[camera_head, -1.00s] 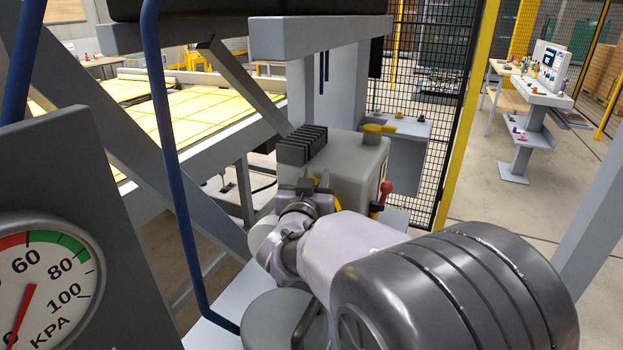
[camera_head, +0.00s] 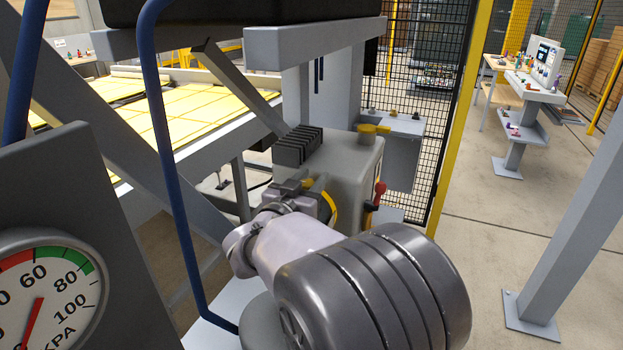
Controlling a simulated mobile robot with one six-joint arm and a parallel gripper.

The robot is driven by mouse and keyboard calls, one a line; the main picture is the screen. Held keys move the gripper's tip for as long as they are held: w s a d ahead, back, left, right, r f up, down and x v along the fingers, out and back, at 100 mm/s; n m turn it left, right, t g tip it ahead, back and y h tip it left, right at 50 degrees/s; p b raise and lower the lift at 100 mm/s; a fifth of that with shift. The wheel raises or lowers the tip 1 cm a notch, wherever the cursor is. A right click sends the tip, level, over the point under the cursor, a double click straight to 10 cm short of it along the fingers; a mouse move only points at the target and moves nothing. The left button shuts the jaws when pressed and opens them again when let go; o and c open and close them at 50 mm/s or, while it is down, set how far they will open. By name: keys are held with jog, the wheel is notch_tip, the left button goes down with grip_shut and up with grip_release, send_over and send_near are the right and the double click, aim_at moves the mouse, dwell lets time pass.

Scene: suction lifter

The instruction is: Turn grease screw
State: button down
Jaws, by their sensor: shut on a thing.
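A grey pump-like housing (camera_head: 345,170) with black fins on top stands at mid-picture. A yellow part (camera_head: 333,210) shows at its near face, partly hidden by my wrist. My gripper (camera_head: 308,191) is at this near face and is shut on the yellow part, as far as I can tell. The fingertips are mostly hidden behind my wrist. I cannot make out the screw's own shape or how far it is turned. A yellow cap (camera_head: 374,130) sits on the housing's top right, apart from my gripper.
A red-handled lever (camera_head: 378,192) sticks out at the housing's right side. A blue hose (camera_head: 165,150) hangs left of my arm. A pressure gauge (camera_head: 45,285) is at lower left. A grey post (camera_head: 570,230) stands at right, with open floor before it.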

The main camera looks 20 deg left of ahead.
jog(key=c, duration=1)
grip_release()
jog(key=shift+o, duration=0.2)
jog(key=s+p, duration=0.2)
jog(key=s, duration=1)
jog(key=shift+a, duration=0.45)
jog(key=shift+w+r, duration=0.1)
